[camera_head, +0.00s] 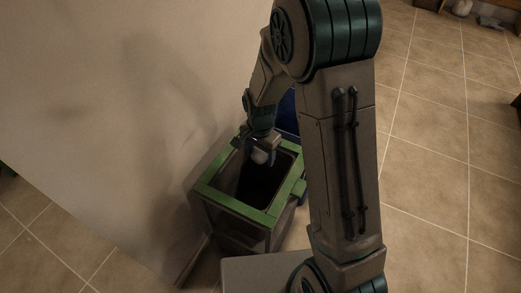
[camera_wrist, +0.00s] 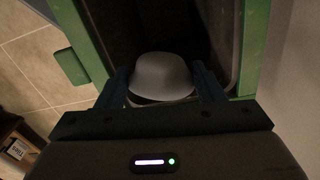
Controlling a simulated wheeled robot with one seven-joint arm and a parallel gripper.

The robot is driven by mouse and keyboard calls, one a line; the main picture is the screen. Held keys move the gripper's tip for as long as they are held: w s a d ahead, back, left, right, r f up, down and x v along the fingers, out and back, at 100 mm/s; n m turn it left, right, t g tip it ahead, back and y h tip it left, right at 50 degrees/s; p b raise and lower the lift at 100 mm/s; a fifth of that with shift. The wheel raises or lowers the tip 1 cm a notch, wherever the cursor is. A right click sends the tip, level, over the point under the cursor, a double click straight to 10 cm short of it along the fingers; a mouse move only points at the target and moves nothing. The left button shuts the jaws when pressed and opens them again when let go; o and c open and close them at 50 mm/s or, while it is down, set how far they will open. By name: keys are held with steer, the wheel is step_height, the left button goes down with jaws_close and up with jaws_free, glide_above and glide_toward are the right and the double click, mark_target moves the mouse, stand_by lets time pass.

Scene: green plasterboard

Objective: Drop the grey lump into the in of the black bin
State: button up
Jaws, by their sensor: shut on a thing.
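The grey lump (camera_wrist: 161,74) is a pale, rounded thing between the two fingers of my gripper (camera_wrist: 162,88) in the wrist view. My gripper is shut on it. In the head view my gripper (camera_head: 262,150) hangs over the far part of the bin's opening, and the lump (camera_head: 260,156) shows there as a small pale spot. The black bin (camera_head: 230,205) is a box with a green rim and a dark inside. The wrist view shows its green rim (camera_wrist: 254,45) on both sides of the lump. I cannot tell whether the lump is below the rim.
A pale wall (camera_head: 110,120) stands close to the left of the bin. A blue thing (camera_head: 288,112) is behind the bin, partly hidden by my arm. Tiled floor (camera_head: 430,150) lies open on the right. Wooden furniture (camera_head: 490,12) and small things are at the top right.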

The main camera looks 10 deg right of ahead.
mark_target(261, 153)
steer(key=shift+f+b, duration=0.4)
steer(key=shift+f, duration=0.5)
steer(key=o, duration=1.1)
steer(key=shift+r, duration=0.1)
step_height(261, 153, up, 14)
steer(key=shift+f+p, duration=0.1)
steer(key=shift+p, duration=1.05)
